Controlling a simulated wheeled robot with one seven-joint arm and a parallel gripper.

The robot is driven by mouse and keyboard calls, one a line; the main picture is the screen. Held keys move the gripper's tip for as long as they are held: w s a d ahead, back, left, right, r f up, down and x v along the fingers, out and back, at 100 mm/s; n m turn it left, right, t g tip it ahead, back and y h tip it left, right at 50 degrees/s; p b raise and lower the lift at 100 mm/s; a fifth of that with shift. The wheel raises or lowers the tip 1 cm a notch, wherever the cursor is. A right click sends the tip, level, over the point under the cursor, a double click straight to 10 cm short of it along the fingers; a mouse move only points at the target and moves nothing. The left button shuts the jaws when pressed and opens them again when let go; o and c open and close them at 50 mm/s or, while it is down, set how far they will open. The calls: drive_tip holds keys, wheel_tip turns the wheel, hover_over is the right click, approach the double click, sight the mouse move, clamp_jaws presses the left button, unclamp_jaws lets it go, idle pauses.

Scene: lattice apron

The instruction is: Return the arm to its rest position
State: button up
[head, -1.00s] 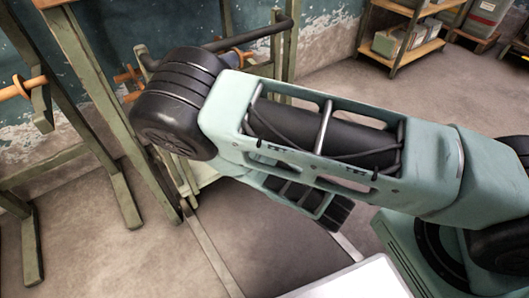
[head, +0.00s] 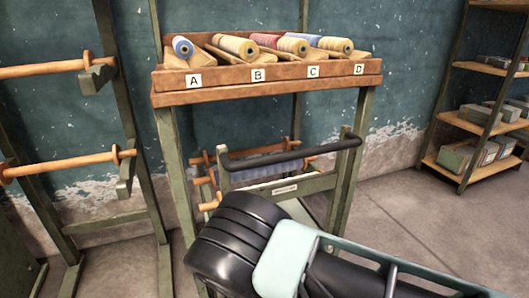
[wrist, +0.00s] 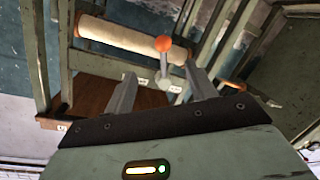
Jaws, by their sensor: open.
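My arm (head: 345,275) crosses the bottom of the head view, its black joint (head: 235,245) in front of a green-grey stand. My gripper shows in the wrist view (wrist: 160,76), with two grey fingers apart and nothing held between them. Beyond the fingers is a cream roll (wrist: 125,34) with orange ends, on a green-grey frame. A small lever with an orange knob (wrist: 162,43) shows in the gap between the fingers; its distance from them is unclear. The gripper is hidden in the head view.
A wooden shelf (head: 270,90) labelled A to D holds several thread spools. A dark bar (head: 295,152) stands out below it. A rack with orange rods (head: 60,165) is at the left. Wooden shelving (head: 485,120) with boxes is at the right. Floor (head: 420,215) between is clear.

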drive_tip(key=s+a+r+m+g+h, duration=0.3)
drive_tip(key=s+a+r+m+g, duration=0.35)
drive_tip(key=r+g, duration=0.35)
drive_tip(key=s+d+r+n+g+h, duration=0.25)
drive_tip(key=s+d+r+g, duration=0.3)
drive_tip(key=s+r, duration=0.5)
wheel_tip(320, 180, up, 31)
drive_tip(key=p, duration=3.1)
drive_tip(key=shift+n+t+p, duration=0.3)
drive_tip(key=shift+t+p, duration=0.05)
drive_tip(key=shift+p, duration=0.05)
